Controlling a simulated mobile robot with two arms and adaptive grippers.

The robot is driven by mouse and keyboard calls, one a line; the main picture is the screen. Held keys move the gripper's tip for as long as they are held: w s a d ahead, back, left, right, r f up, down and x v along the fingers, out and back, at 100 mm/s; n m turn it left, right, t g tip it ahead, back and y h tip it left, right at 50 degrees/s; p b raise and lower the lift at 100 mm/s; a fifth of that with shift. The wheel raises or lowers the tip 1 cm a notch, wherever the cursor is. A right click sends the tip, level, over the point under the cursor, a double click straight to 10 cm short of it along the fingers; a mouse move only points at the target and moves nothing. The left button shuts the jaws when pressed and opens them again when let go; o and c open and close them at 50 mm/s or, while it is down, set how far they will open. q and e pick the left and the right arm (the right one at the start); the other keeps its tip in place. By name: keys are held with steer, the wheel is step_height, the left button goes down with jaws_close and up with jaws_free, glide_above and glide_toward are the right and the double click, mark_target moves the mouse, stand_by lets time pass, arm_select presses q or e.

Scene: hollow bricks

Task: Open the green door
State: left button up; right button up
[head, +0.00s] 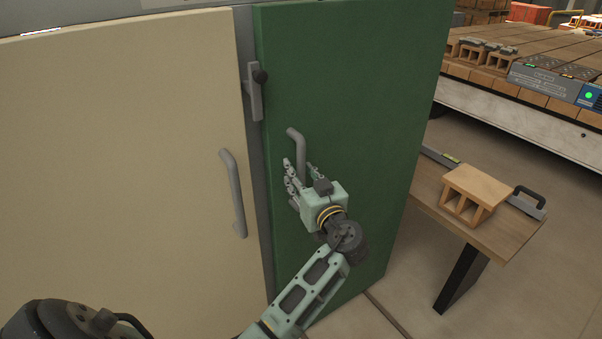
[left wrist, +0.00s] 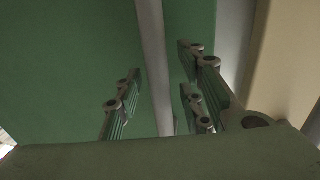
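The green door (head: 370,90) stands upright in the middle of the head view; its left edge lies along a grey post, with no clear gap. Its grey bar handle (head: 296,139) is near that left edge, its lower part hidden by my left gripper (head: 303,174). In the left wrist view the handle (left wrist: 153,60) runs as a vertical bar between the spread fingers (left wrist: 160,95), with green showing on both sides. The left gripper is open around the handle; contact cannot be told. My right gripper is not in view.
A wooden bench (head: 500,233) with a hollow brick (head: 475,190) stands to the right.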

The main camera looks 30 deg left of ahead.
arm_select(q)
steer(key=shift+c, duration=0.5)
jaws_close()
steer(key=shift+d+f, duration=0.1)
